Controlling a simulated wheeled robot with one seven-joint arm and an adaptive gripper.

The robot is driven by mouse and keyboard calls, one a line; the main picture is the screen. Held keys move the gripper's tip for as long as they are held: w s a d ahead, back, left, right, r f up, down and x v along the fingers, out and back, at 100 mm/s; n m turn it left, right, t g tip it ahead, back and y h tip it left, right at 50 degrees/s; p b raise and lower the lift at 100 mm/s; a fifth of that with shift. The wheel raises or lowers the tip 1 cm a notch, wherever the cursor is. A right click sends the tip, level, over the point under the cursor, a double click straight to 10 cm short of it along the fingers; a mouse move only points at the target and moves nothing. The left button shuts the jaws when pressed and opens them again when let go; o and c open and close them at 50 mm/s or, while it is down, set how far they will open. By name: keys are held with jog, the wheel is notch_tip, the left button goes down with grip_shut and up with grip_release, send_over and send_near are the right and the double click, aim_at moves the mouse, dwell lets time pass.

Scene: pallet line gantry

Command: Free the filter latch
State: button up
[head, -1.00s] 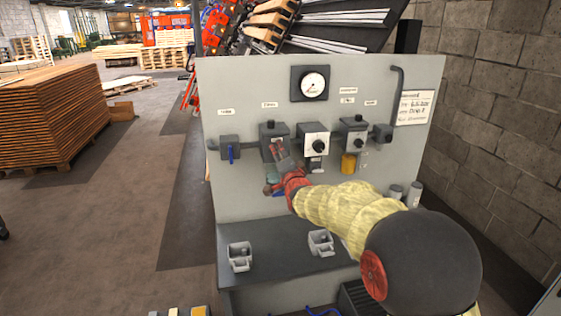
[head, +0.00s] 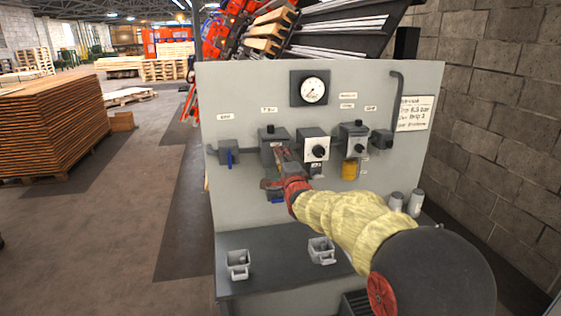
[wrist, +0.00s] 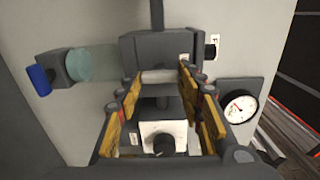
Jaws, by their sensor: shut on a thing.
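The filter is a dark grey head (head: 269,137) on the grey panel, with a translucent bowl (wrist: 90,64) and a blue end piece (wrist: 38,80) below it. My gripper (head: 283,155) is at the filter in the head view and covers most of the bowl. In the wrist view my gripper (wrist: 160,82) has its yellow-padded fingers on either side of a short light grey piece, seemingly the filter latch (wrist: 160,76), at the edge of the head (wrist: 150,48). It is shut on this piece. How far the latch is turned or slid cannot be told.
Right of the filter is a white-faced regulator (head: 314,147) with a black knob, then another unit with a yellow bowl (head: 349,170). A blue-handled valve (head: 229,155) is to the left and a gauge (head: 314,90) above. Two grey holders (head: 238,264) (head: 321,250) stand on the shelf.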

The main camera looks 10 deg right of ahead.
jog(key=o, duration=1.2)
jog(key=shift+c, duration=0.2)
jog(key=s, duration=1.2)
